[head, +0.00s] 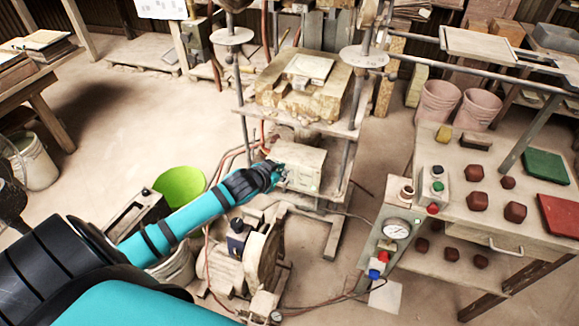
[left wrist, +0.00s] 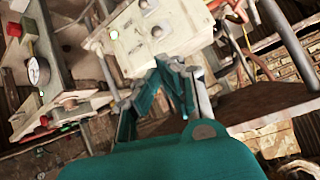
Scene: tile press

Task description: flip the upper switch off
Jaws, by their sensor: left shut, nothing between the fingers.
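A cream switch box (head: 305,168) is mounted low on the press frame. In the left wrist view the box (left wrist: 160,48) shows its face tilted, with small round knobs or switches (left wrist: 157,31) on it. I cannot tell which is the upper switch or how it is set. My left gripper (head: 279,174) is at the left side of the box and hides part of it. In the left wrist view the gripper (left wrist: 172,66) is shut and empty, its fingertips close to the box's edge; contact cannot be told. My right gripper is not in view.
The press (head: 305,90) stands behind and above the box. A motor with a flywheel (head: 262,250) is below my left arm, beside a green bowl (head: 180,186). A workbench (head: 455,205) with a gauge (head: 397,228) and several dark red blocks is at the right. Hoses run near the box.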

